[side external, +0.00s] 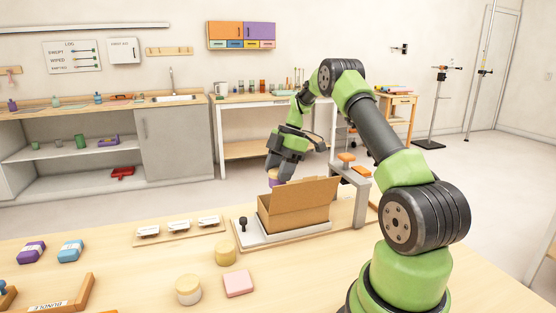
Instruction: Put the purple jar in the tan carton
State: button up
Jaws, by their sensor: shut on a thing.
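The purple jar (273,182), with a tan lid, shows as a small patch just behind and above the carton's left end; its lower part is hidden by the carton. My gripper (276,171) points down there and is shut on the jar, though the fingers are small and partly hidden.
A labelled rack (180,231) lies left. Open table lies between.

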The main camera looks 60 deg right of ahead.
jog(key=shift+f, duration=5.3)
jog(key=shift+f, duration=0.3)
jog(key=o, duration=1)
jog(key=c, duration=0.3)
jog(key=shift+c, duration=0.2)
jog(key=shift+r, duration=6.35)
